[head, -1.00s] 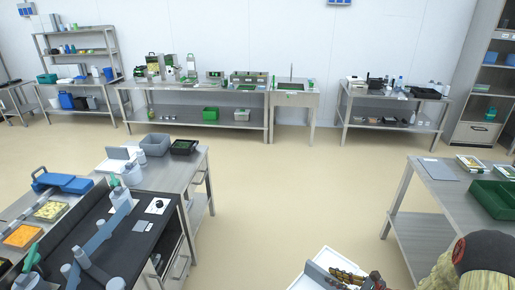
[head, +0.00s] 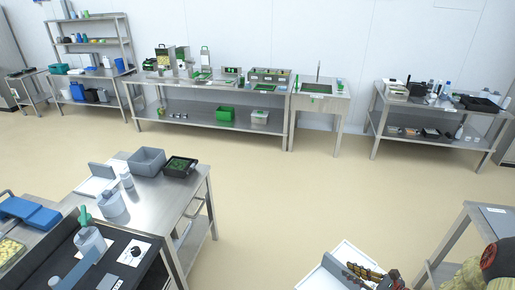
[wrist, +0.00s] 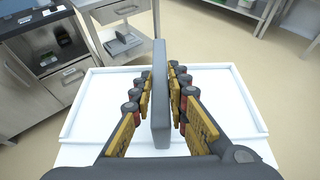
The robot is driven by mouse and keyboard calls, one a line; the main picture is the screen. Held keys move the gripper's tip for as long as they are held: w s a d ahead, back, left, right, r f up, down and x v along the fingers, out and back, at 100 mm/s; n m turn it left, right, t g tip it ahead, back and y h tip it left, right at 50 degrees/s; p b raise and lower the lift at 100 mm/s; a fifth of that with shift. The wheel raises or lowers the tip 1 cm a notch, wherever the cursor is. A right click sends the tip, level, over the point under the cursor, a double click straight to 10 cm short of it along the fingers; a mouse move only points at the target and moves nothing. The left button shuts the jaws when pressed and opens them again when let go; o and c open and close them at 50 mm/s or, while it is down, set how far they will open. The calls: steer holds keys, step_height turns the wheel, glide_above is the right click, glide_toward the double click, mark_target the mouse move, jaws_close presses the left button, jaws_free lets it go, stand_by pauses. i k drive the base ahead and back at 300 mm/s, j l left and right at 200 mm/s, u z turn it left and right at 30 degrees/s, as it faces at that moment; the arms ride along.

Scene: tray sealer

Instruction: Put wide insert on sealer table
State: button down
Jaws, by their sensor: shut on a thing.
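My gripper (wrist: 160,85) is shut on a flat grey plate, the wide insert (wrist: 161,110). In the wrist view the insert stands on edge between the two rows of fingers, above a white tray. In the head view my gripper (head: 372,276) is at the bottom, with the grey insert (head: 333,266) at its left. I cannot tell for sure which table is the sealer table. A steel table (head: 150,192) stands at the left, apart from my gripper.
The white tray (wrist: 80,115) lies under my gripper. The steel table carries a grey bin (head: 147,161), a black crate (head: 180,167) and bottles. A black-topped bench (head: 125,268) is at lower left. Open floor (head: 285,205) lies between the tables. Equipment benches line the back wall.

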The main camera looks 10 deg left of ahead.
mark_target(162, 196)
steer(key=i, duration=1.4)
steer(key=i+u, duration=0.1)
steer(key=u, duration=0.3)
steer(key=i+u, duration=0.1)
steer(key=u, duration=0.3)
steer(key=l+u, duration=0.1)
steer(key=u, duration=0.3)
steer(key=i, duration=0.05)
